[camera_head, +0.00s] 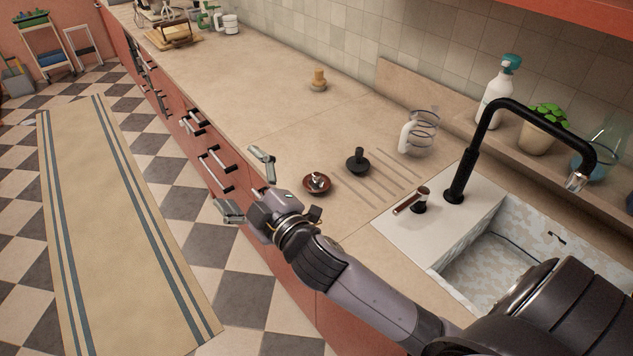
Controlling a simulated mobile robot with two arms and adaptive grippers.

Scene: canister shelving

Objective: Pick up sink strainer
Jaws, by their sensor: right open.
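Two small round items with central knobs lie on the counter (255,95) left of the sink. One is a reddish-brown disc (316,183) with a metallic knob; the other is a black disc (357,161) with an upright black knob. I cannot tell for certain which is the sink strainer. My right gripper (247,188) is open and empty, its fingers spread wide near the counter's front edge. It is left of the reddish-brown disc and apart from both discs. My left gripper is not in view.
The sink (500,262) with a black faucet (462,175) is at the right. A wire-ringed glass item (420,133) stands near the back ledge, and a small wooden item (318,80) is farther left. The counter's middle is mostly clear. Drawer handles (215,160) project below the front edge.

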